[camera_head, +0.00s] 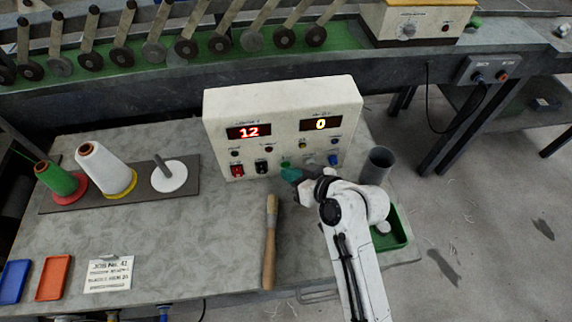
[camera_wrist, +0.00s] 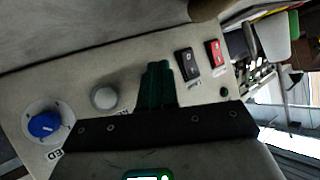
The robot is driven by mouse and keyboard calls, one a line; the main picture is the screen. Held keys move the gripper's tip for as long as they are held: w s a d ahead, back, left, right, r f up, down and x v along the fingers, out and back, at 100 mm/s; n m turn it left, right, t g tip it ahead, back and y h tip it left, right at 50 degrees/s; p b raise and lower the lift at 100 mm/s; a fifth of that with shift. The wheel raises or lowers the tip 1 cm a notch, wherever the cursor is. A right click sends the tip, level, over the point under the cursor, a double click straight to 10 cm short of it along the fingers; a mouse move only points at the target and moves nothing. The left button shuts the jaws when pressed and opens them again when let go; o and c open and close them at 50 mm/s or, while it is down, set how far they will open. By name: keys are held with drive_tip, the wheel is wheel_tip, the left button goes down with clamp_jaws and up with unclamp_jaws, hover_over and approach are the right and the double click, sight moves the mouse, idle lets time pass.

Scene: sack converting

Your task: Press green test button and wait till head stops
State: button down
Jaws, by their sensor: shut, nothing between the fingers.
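The cream control box (camera_head: 282,100) stands at the back of the bench. Its left display (camera_head: 249,132) reads 12 in red and its right display (camera_head: 320,124) reads 0 in yellow. The green button (camera_head: 285,162) shows low on its front, just above my fingertips. My gripper (camera_head: 290,174) is shut and empty, close to the front of the box. In the wrist view, its green fingers (camera_wrist: 157,80) lie together against the panel's image and hide what is behind them; the green button cannot be made out there. Whether the fingers touch it is unclear.
A blue knob (camera_wrist: 43,124), a pale round knob (camera_wrist: 104,97), a black switch (camera_wrist: 187,63) and a red switch (camera_wrist: 214,53) are near the fingers. A brush (camera_head: 270,245) lies in front. A grey cup (camera_head: 377,165) and green tray (camera_head: 399,226) stand at right.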

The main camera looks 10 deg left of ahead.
drive_tip(key=shift+w, duration=0.15)
idle(0.5)
drive_tip(key=shift+s+d+p, duration=0.2)
drive_tip(key=shift+s+p, duration=0.15)
drive_tip(key=shift+s, duration=0.45)
drive_tip(key=shift+s+d+p, duration=0.25)
drive_tip(key=shift+s+p, duration=0.1)
drive_tip(key=shift+s, duration=0.45)
drive_tip(key=shift+s+d+p, duration=0.2)
drive_tip(key=shift+s+p, duration=0.1)
drive_tip(key=shift+s, duration=0.5)
drive_tip(key=shift+s+d+p, duration=0.25)
drive_tip(key=shift+s+p, duration=0.1)
drive_tip(key=shift+s, duration=0.45)
